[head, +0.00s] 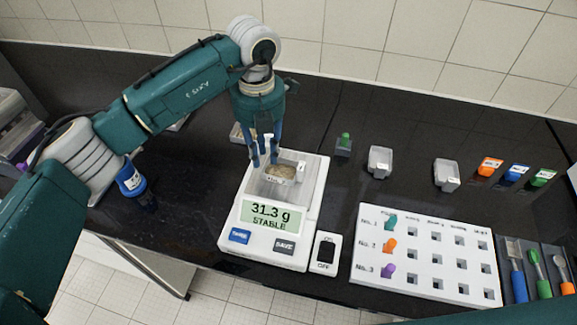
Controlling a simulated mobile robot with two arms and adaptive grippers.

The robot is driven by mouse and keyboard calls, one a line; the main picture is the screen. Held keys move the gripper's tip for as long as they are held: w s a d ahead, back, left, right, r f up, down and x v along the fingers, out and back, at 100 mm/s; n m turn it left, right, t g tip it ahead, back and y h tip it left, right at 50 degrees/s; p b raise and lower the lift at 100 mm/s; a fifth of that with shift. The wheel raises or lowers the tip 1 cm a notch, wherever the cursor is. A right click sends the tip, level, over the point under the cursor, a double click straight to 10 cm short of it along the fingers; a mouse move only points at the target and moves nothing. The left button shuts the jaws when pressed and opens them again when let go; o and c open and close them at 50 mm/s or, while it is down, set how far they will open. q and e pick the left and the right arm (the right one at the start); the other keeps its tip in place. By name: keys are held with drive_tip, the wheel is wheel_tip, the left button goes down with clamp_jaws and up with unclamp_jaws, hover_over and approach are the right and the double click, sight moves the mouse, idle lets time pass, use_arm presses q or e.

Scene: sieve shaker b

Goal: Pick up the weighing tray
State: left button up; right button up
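The weighing tray (290,181) is a small grey tray with a pale label on its front and tan grainy material in it. It sits on the white balance (262,245), whose display reads 31.3 g STABLE. My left gripper (264,160) points down over the back left of the tray. Its blue fingers stand apart, with a pale gap between them. The fingertips overlap the tray's rear edge in the picture, and I cannot tell whether they touch it.
A small on/off switch box (325,252) is beside the balance.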

sight(284, 168)
use_arm(q)
drive_tip(key=shift+s+a+f+p, duration=0.15)
drive_tip(key=shift+f+p, duration=0.35)
drive_tip(key=shift+f, duration=1.1)
clamp_jaws()
drive_tip(key=shift+r, duration=0.1)
